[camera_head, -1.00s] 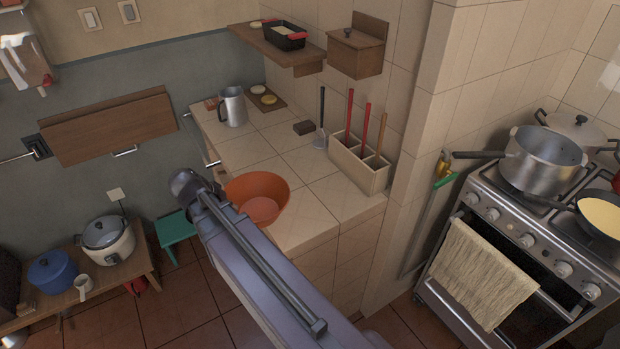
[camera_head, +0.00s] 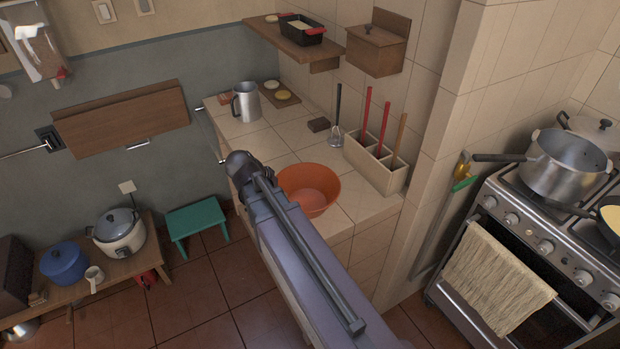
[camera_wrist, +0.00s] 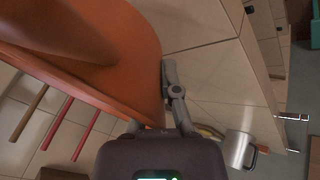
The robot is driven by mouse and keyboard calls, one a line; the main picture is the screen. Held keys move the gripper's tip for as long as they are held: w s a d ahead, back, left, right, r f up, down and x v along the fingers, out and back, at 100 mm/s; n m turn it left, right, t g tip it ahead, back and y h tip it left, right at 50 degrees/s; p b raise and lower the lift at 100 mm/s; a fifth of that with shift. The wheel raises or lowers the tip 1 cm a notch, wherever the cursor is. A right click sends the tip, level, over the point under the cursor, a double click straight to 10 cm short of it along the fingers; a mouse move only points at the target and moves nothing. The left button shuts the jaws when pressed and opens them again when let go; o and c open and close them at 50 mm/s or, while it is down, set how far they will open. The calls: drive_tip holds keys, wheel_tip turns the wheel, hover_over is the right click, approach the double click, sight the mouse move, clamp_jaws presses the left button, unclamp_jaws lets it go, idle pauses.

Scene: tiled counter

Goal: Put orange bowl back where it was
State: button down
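The orange bowl (camera_head: 310,185) is at the left front part of the tiled counter (camera_head: 345,240) in the head view, partly covered by my arm. Its large orange side fills the upper left of the wrist view (camera_wrist: 85,45). My gripper (camera_wrist: 160,104) is at the bowl's rim, with one grey finger showing beside the bowl wall and the other hidden by the bowl. It is shut on the bowl, which moves along with my arm. I cannot tell how far the bowl is above the counter. The head view hides my gripper behind my arm.
A utensil box (camera_head: 375,165) stands right of the bowl against the wall. A metal jug (camera_head: 246,102), a small dark block (camera_head: 319,125) and a wooden board (camera_head: 282,95) are farther back. Bare tiles lie between them. The stove (camera_head: 540,240) is at the right.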

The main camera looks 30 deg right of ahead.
drive_tip(key=shift+a, duration=0.15)
drive_tip(key=shift+w, duration=0.2)
drive_tip(key=w+d, duration=0.1)
drive_tip(key=w, duration=0.3)
drive_tip(key=w+d+f, duration=0.1)
drive_tip(key=w+d, duration=0.1)
drive_tip(key=w, duration=0.2)
drive_tip(key=w+d+b, duration=0.1)
drive_tip(key=w+d, duration=0.1)
drive_tip(key=w, duration=0.2)
drive_tip(key=shift+d+f, duration=0.15)
drive_tip(key=shift+d, duration=0.1)
drive_tip(key=shift+w+d, duration=0.2)
drive_tip(key=shift+w, duration=0.25)
drive_tip(key=shift+w+d+f+b, duration=0.2)
drive_tip(key=shift+w+d+b, duration=0.05)
drive_tip(key=shift+w, duration=0.2)
drive_tip(key=shift+w+d+f+b, duration=0.15)
drive_tip(key=shift+w+d+b, duration=0.05)
drive_tip(key=shift+w, duration=0.2)
drive_tip(key=shift+s+f+b, duration=0.15)
drive_tip(key=shift+f+b, duration=0.4)
drive_tip(key=shift+a+f+b, duration=0.1)
drive_tip(key=shift+f+b, duration=0.7)
